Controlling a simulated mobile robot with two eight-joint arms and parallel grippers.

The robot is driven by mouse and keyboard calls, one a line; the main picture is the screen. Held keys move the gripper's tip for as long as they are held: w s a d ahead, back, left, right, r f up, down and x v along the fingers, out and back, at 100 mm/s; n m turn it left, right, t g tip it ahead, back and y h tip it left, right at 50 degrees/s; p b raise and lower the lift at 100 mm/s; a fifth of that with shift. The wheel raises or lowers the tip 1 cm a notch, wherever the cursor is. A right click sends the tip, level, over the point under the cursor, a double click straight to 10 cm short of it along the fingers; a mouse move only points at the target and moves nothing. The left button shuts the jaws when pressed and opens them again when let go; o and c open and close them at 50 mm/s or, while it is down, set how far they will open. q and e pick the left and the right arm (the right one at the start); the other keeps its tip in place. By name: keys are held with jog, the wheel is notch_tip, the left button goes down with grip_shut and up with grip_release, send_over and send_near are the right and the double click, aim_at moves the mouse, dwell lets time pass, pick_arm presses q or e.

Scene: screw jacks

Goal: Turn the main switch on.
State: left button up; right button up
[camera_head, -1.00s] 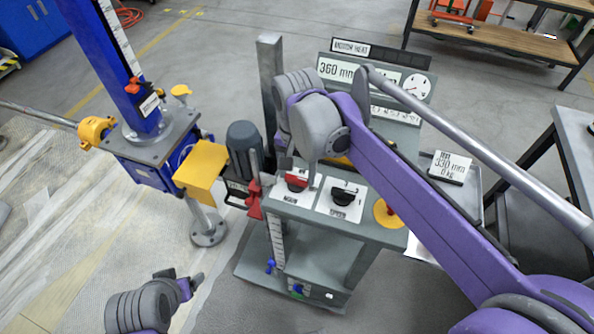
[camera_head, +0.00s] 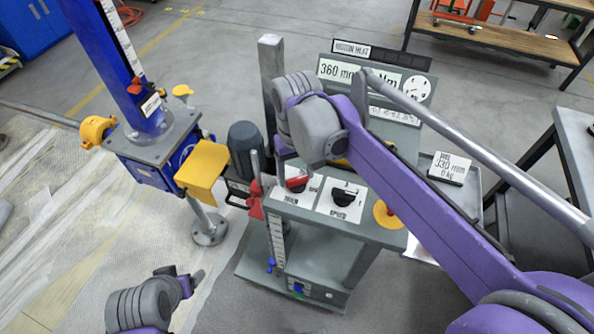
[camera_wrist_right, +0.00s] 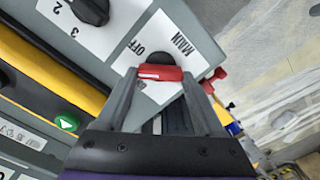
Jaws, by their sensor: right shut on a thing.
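The main switch has a red handle (camera_head: 297,183) on a white plate at the left of the grey console top. In the right wrist view the red handle (camera_wrist_right: 160,73) lies between my fingertips, beside a white plate (camera_wrist_right: 152,45) lettered MAIN and OFF. My right gripper (camera_wrist_right: 158,76) is shut on this handle. In the head view my purple and grey right wrist hides most of that gripper. My left gripper (camera_head: 183,280) is low at the left, away from the console; its jaw opening is unclear.
A yellow box (camera_head: 202,167) and dark motor (camera_head: 244,148) stand left of the console. A display panel (camera_head: 375,80) rises behind.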

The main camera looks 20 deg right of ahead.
aim_at(296, 178)
jog(key=n, duration=0.5)
jog(key=shift+a+n, duration=0.1)
jog(key=shift+n, duration=0.2)
jog(key=shift+s+n, duration=0.1)
jog(key=shift+n, duration=2.1)
jog(key=o, duration=1.4)
jog(key=shift+r, duration=0.1)
notch_tip(296, 178, up, 11)
jog(key=shift+f+p, duration=0.15)
jog(key=shift+p, duration=0.35)
